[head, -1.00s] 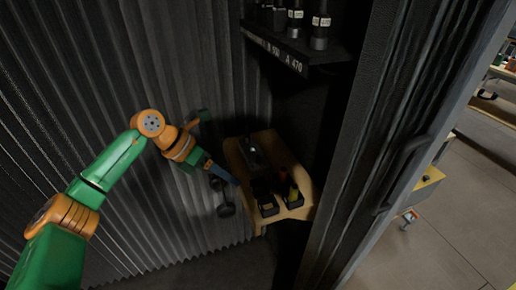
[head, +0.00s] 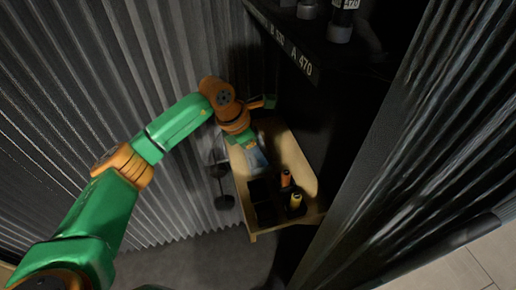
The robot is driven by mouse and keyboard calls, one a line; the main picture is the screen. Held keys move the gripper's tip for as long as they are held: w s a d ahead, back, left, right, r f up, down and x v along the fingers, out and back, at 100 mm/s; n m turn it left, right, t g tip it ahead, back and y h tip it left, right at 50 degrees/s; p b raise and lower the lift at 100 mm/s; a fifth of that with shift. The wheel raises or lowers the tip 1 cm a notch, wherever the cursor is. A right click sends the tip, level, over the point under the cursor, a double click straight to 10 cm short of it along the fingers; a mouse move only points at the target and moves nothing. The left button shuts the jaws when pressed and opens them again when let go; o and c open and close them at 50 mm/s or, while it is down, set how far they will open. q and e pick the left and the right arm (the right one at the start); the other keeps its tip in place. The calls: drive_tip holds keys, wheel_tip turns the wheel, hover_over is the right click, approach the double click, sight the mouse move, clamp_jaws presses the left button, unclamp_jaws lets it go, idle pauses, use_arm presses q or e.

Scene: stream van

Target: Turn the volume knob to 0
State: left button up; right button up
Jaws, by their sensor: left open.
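My left arm comes in from the left, and its gripper (head: 257,160) is over the back part of a small wooden shelf (head: 300,172). The gripper is open and points down at the shelf. The wrist and gripper cover the place where a dark device with a small light stood in the earlier view. I cannot make out the volume knob, nor tell whether the fingers touch anything. My right gripper is not in view.
Dark bins and two bottle-like items, one orange-topped (head: 286,179) and one yellow-topped (head: 295,201), sit at the shelf's front. A black overhead rack (head: 300,50) is close on the right. Corrugated wall panels stand left and right. A dark dumbbell-like object (head: 222,188) is left of the shelf.

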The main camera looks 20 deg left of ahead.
use_arm(q)
drive_tip(key=shift+s+r, duration=0.1)
drive_tip(key=shift+s, duration=0.1)
clamp_jaws()
